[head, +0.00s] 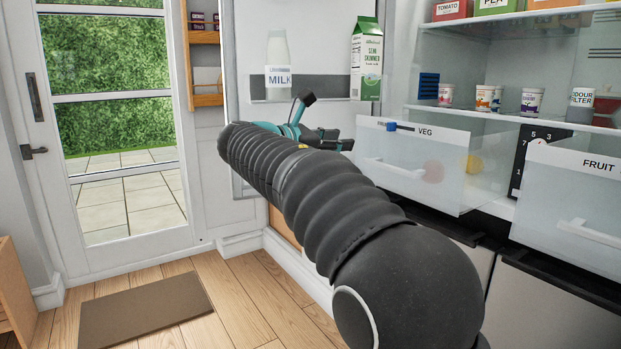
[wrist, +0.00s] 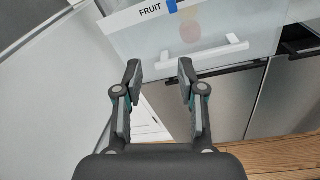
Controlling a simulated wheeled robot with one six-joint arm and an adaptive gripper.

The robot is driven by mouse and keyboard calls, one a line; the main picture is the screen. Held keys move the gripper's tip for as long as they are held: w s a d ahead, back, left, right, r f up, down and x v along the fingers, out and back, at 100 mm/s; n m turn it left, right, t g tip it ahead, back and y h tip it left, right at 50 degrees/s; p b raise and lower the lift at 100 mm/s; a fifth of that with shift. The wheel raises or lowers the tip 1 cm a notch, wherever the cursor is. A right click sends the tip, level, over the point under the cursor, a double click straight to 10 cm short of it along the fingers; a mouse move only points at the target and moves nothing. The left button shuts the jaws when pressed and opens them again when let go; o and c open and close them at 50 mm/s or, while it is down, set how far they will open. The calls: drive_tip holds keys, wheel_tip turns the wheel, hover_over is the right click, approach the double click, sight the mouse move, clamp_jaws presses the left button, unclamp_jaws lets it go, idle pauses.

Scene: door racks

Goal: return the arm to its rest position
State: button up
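My gripper (wrist: 160,72) is open in the wrist view, with a clear gap between its two fingers and nothing held. In the head view my arm reaches out from the lower right toward the open fridge door. The gripper end (head: 318,138) shows there only partly, in front of the door and left of the VEG drawer, mostly hidden behind the arm.
A milk bottle (head: 278,68) and a green-white carton (head: 367,58) stand in the door rack (head: 316,88). The VEG drawer (head: 415,165) stands out to the right of the gripper, and the FRUIT drawer (head: 570,205) is further right. Floor near the mat (head: 145,308) is free.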

wheel_tip(320, 180, down, 10)
drive_tip(key=a+m+y, duration=0.2)
drive_tip(key=y, duration=0.1)
drive_tip(key=s+d+f+m+g+y, duration=0.25)
drive_tip(key=s+f+m+y, duration=0.2)
drive_tip(key=s+f, duration=0.45)
drive_tip(key=s+d+f+m+y, duration=0.2)
drive_tip(key=s+m, duration=0.3)
drive_tip(key=s, duration=0.4)
drive_tip(key=s+d+f+m+g+y, duration=0.1)
drive_tip(key=s+f+m, duration=0.4)
drive_tip(key=s, duration=0.5)
drive_tip(key=s+d+f+m+g+y, duration=0.1)
drive_tip(key=s+d+f+m+y, duration=0.2)
drive_tip(key=s, duration=0.7)
drive_tip(key=shift+s+d+f+m, duration=0.15)
drive_tip(key=shift+d+f+m, duration=0.25)
drive_tip(key=shift+d+m, duration=0.6)
drive_tip(key=shift+a, duration=0.2)
